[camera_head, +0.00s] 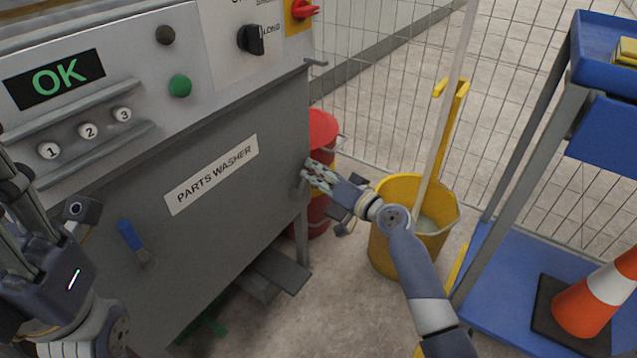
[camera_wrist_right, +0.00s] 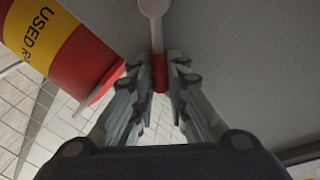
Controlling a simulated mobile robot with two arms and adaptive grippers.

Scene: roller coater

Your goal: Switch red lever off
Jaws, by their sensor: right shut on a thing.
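The red lever (camera_wrist_right: 160,73) has a red grip on a grey shank and sticks out from the grey side of the parts washer (camera_head: 215,215). My right gripper (camera_wrist_right: 157,80) is shut on the red grip, with a finger on each side of it. In the head view my right gripper (camera_head: 308,172) is at the right edge of the washer's front, and its fingers mostly hide the lever. My left gripper (camera_head: 22,195) is at the left edge, partly cut off, in front of the washer; its fingertips are not clear.
A blue lever (camera_head: 131,236) is on the washer's front. A red drum (camera_head: 322,130) stands behind my right gripper. A yellow mop bucket (camera_head: 392,245) is beside my right arm. A blue cart (camera_head: 500,285) with an orange cone (camera_head: 585,305) stands at right. The display (camera_head: 55,78) reads OK.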

